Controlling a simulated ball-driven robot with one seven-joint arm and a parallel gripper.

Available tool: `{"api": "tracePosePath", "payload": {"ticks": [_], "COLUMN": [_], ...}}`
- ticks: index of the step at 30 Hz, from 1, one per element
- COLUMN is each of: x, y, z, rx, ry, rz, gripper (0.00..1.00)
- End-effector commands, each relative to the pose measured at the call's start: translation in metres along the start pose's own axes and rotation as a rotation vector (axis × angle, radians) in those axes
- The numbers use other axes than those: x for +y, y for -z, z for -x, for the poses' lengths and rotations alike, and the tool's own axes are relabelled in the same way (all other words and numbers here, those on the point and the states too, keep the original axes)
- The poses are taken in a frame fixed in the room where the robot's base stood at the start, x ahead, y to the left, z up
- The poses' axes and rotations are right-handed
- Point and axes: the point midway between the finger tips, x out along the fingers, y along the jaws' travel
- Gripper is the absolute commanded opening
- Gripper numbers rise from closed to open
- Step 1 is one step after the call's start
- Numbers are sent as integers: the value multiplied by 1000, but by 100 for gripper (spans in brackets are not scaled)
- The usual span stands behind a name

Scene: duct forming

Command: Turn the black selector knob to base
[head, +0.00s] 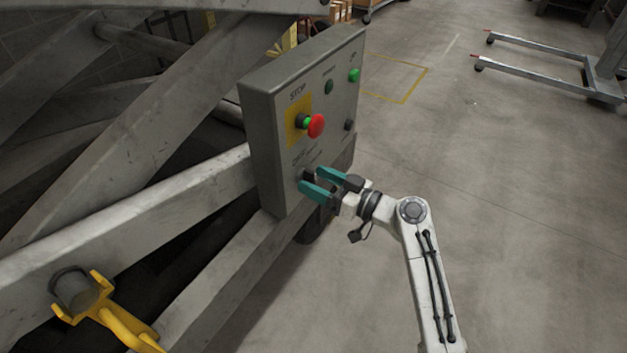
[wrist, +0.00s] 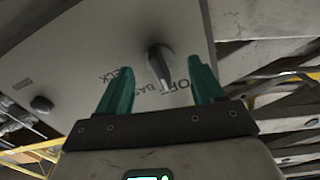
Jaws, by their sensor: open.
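The black selector knob (head: 307,174) sits low on the grey control panel (head: 268,155). In the wrist view the knob (wrist: 158,62) stands out from the panel face, its narrow end pointing down toward the partly hidden lettering, near "OFF". Letters of "BASE" show just left of that, and "CK" farther left. My gripper (head: 311,179) is open at the panel's lower part, teal fingers pointing at the knob. In the wrist view my gripper (wrist: 160,69) has one finger on each side of the knob, with gaps; I cannot tell whether the fingertips reach its depth.
A red stop button (head: 316,126) on a yellow plate sits above the knob. Green buttons (head: 354,75) and another dark round fitting (head: 349,124) are on the same panel. Grey steel beams (head: 130,215) lie to the left.

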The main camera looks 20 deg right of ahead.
Motion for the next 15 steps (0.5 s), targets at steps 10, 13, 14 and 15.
{"api": "tracePosePath", "payload": {"ticks": [10,13,14,15], "x": [0,0,0,0], "y": [0,0,0,0], "z": [-16,-16,-16,-16], "rx": [-1,-1,-1,-1], "ry": [0,0,0,0], "rz": [0,0,0,0], "gripper": [67,67,67,65]}}
